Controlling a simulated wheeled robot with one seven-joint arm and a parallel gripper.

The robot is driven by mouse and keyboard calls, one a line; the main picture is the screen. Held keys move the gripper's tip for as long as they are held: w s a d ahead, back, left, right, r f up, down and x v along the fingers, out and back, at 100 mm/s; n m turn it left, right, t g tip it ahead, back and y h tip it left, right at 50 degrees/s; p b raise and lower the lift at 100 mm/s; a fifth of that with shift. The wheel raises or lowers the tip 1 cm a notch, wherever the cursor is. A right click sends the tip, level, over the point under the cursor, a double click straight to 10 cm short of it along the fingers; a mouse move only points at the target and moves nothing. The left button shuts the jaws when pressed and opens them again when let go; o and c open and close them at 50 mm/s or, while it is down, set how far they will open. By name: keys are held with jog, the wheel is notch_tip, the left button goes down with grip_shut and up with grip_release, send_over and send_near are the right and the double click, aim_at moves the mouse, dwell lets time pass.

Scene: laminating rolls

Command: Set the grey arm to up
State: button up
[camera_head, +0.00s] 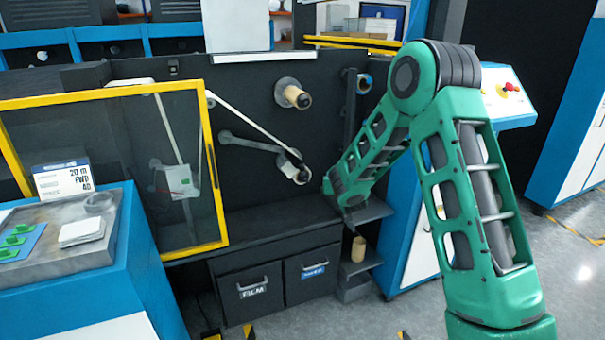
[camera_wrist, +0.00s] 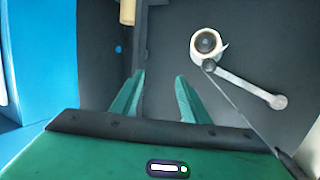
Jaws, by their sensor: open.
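The grey arm (camera_head: 252,143) is mounted on the dark back panel. In the head view it slopes down to the right from its pivot (camera_head: 226,136) to a roller (camera_head: 296,170) at its free end. In the wrist view, which looks turned over, the grey arm (camera_wrist: 245,84) runs from its pivot at right to the pale roller (camera_wrist: 206,43). My gripper (camera_wrist: 160,75) is open and empty, its two green fingers beside the roller end and apart from it in the picture. In the head view my wrist is just right of the roller; the fingers are not clear there.
A pale web (camera_head: 243,117) runs down towards the roller. A tan-cored shaft (camera_head: 294,95) sticks out above the arm. A yellow-framed guard (camera_head: 218,180) stands at left. A small shelf (camera_head: 366,212) and a tan roll (camera_head: 358,249) are at lower right.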

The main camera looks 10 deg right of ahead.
aim_at(303, 169)
jog(key=w+a+f+t+y, duration=0.3)
jog(key=w+a+f, duration=0.1)
jog(key=a, duration=0.6)
jog(key=shift+n, duration=0.4)
jog(key=w, duration=1)
jog(key=shift+w+d+r, duration=0.15)
jog(key=shift+w+d, duration=0.15)
